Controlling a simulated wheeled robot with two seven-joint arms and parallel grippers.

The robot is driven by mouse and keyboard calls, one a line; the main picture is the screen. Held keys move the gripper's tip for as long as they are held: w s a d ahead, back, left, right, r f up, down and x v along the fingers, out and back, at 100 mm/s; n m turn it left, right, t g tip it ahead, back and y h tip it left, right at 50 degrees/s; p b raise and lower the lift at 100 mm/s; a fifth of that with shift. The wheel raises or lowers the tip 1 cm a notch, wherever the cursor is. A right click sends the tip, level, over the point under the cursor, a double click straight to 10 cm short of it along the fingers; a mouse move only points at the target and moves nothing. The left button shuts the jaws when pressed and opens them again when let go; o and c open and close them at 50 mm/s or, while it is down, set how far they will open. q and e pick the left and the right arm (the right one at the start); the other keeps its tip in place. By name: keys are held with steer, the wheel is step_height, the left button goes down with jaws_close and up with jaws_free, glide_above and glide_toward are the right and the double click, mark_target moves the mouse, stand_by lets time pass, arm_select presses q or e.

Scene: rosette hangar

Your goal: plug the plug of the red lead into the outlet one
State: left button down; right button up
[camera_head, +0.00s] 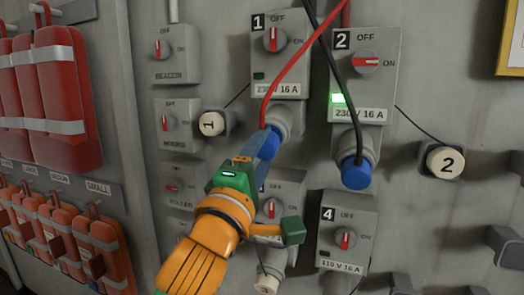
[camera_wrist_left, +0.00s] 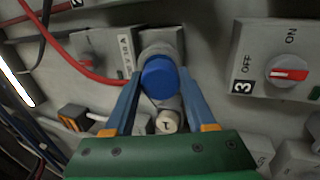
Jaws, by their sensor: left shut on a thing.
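Outlet one (camera_head: 270,60) is a grey box with a red knob upright at OFF, a dark lamp and a socket (camera_head: 289,118) below. The red lead (camera_head: 303,62) comes down from the top to its blue plug (camera_head: 268,142), which is at that socket's mouth. My left gripper (camera_head: 264,155) is shut on this plug. In the left wrist view the blue plug (camera_wrist_left: 160,78) is between the fingertips, in line with the grey socket behind it. How deep it sits is hidden. My right gripper is out of view.
Outlet two (camera_head: 366,75) is at ON with a green lamp; a black lead (camera_head: 336,70) ends in a blue plug (camera_head: 355,174) there. Caps one (camera_head: 211,123) and two (camera_head: 443,161) hang beside. Outlet four (camera_head: 347,235) is below. Red bags (camera_head: 58,90) hang at left.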

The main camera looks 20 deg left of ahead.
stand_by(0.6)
arm_select(q)
steer(key=shift+w+r, duration=0.25)
steer(key=shift+w, duration=0.2)
steer(key=shift+c, duration=0.7)
jaws_free()
steer(key=shift+s+f, duration=0.1)
